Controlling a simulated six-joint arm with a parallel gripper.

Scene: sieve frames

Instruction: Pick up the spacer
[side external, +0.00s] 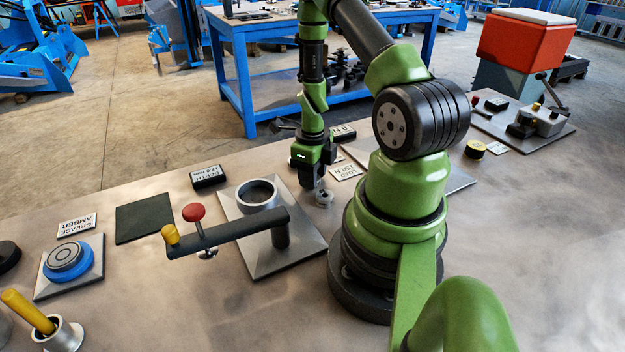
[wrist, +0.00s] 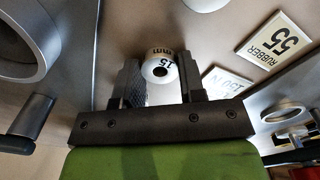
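The spacer (wrist: 160,66) is a small light metal ring with a dark central hole and a "15 mm" mark. In the wrist view it lies at the ends of my two fingers, with one finger on each side. In the side view the spacer (side external: 324,198) is on the table, right at my fingertips. My gripper (side external: 314,192) points down and its fingers are apart; it also shows in the wrist view (wrist: 157,75). A narrow gap seems to show beside the ring, and I cannot tell whether either finger touches it.
A metal plate (side external: 262,262) with a ring cup (side external: 257,194) and a dark lever arm (side external: 230,230) stands left of my gripper. Label cards, one reading "RUBBER 55" (wrist: 273,40), lie close by. A blue-ringed puck (side external: 66,259) sits at far left.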

